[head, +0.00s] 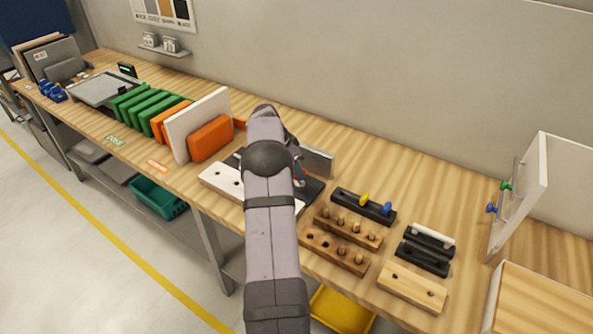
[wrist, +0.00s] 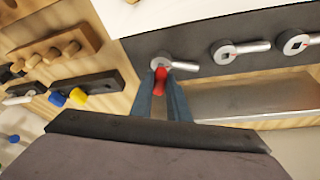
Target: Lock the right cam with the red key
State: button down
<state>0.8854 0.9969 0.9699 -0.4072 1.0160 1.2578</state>
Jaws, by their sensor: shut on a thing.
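A dark plate (wrist: 200,50) in the wrist view carries three round cams with silver levers. The cam nearest the peg racks (wrist: 181,63) is at my fingertips; the middle cam (wrist: 236,50) and the far cam (wrist: 297,43) are to its right. My gripper (wrist: 161,86) is shut on the red key (wrist: 161,77), which stands against the near cam's round end. Whether the key is seated in its socket cannot be told.
A grey metal strip (wrist: 245,98) runs along the plate. A white panel (head: 190,120) and orange block (head: 211,139) stand to the left.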

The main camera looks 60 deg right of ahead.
jog(key=shift+f+b, duration=0.45)
jog(key=shift+f, duration=0.15)
dwell(0.7)
jog(key=shift+w, duration=0.1)
dwell(0.4)
jog(key=shift+r+m+g+p, duration=0.1)
jog(key=shift+m+g+p, duration=0.2)
jog(key=shift+m+p, duration=0.55)
jog(key=shift+w+m, duration=0.1)
jog(key=shift+m, duration=0.25)
jog(key=shift+w+d+m+g+y+p, duration=0.2)
jog(key=shift+m+g+y+p, duration=0.15)
jog(key=shift+m+p, duration=0.7)
jog(key=shift+s+a, duration=0.1)
jog(key=shift+r+p, duration=0.2)
jog(key=shift+p, duration=0.3)
jog(key=shift+s+r+p, duration=0.1)
jog(key=shift+r+p, duration=2.5)
jog(key=shift+r, duration=0.1)
